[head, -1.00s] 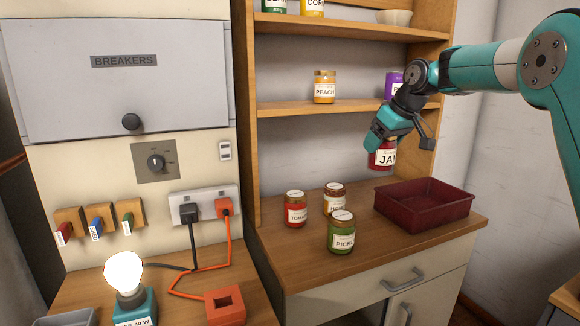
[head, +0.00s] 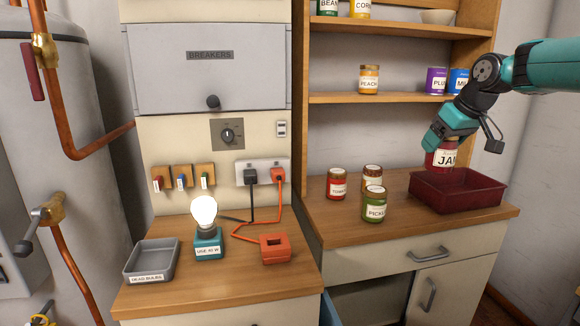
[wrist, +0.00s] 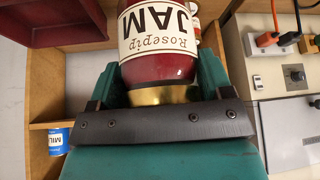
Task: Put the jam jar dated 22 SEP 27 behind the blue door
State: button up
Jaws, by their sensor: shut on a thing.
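A red jam jar (head: 445,157) with a white JAM label is held upright in my gripper (head: 440,143). The jar appears over the back part of the dark red tray, and I cannot tell the gap. In the wrist view the jar (wrist: 160,55) is clamped between both teal fingers (wrist: 162,78), its gold lid toward the palm. The label reads Rosepip JAM; no date is legible. A blue panel edge (head: 329,311) shows at the bottom, beside an open dark cabinet space (head: 365,302); it may be the blue door swung open. Most of it is out of view.
The dark red tray (head: 457,200) looks empty. Tomato (head: 337,185), another (head: 372,174) and pickle (head: 374,206) jars stand left of it on the counter. A lit bulb (head: 204,212), grey bin (head: 152,262) and orange block (head: 275,248) occupy the left counter. Shelves stand behind.

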jog(key=s+a+f+m+h+p, duration=0.1)
jog(key=s+a+f+m+p, duration=0.15)
jog(key=f, duration=0.65)
jog(key=s+a+f+m+h+p, duration=0.1)
jog(key=s+a+f, duration=0.2)
jog(key=f, duration=0.7)
jog(key=s+f+p, duration=0.2)
jog(key=s+f, duration=1.2)
jog(key=s, duration=0.4)
jog(key=shift+s+a+m, duration=0.15)
jog(key=shift+a+m, duration=0.1)
jog(key=shift+m, duration=0.2)
